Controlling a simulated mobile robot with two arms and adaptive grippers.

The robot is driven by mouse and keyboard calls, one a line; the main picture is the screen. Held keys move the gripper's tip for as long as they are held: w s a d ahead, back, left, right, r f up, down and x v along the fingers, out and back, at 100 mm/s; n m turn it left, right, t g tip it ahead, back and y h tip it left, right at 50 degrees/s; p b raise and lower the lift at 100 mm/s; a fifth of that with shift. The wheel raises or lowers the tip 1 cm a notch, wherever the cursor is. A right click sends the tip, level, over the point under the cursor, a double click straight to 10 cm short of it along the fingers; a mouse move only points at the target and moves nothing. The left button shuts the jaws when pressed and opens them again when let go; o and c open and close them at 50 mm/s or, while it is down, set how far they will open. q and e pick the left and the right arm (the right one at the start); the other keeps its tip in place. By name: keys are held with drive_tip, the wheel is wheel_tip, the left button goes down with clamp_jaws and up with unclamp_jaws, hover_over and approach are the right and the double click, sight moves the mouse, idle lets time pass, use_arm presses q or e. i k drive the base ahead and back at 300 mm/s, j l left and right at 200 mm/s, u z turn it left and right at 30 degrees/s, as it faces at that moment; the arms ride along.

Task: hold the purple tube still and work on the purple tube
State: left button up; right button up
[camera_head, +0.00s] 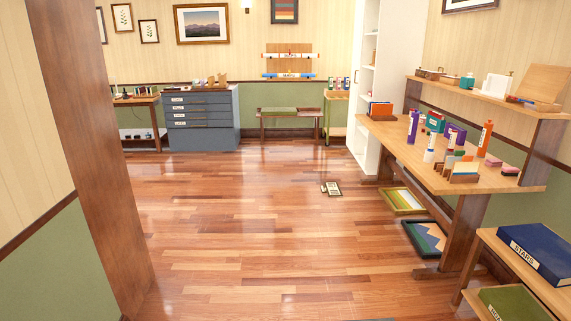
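Neither of my grippers is in view. Nothing is seen touching the purple tube.
The wooden table (385,137) also holds an orange-red tube (485,138) and several small items. A low bench with a blue book (545,250) stands at the front right. A wooden post (90,130) rises at the left. The wooden floor (250,230) between is mostly clear.

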sight(415, 118)
drive_tip(key=i+u, duration=0.1)
drive_tip(key=i, duration=2.05)
drive_tip(key=i+j+z, duration=0.1)
drive_tip(key=i+z, duration=0.35)
drive_tip(key=i+j+z, duration=0.85)
drive_tip(key=i, duration=0.15)
drive_tip(key=i+j+z, duration=0.55)
drive_tip(key=j+z, duration=0.35)
drive_tip(key=j, duration=0.3)
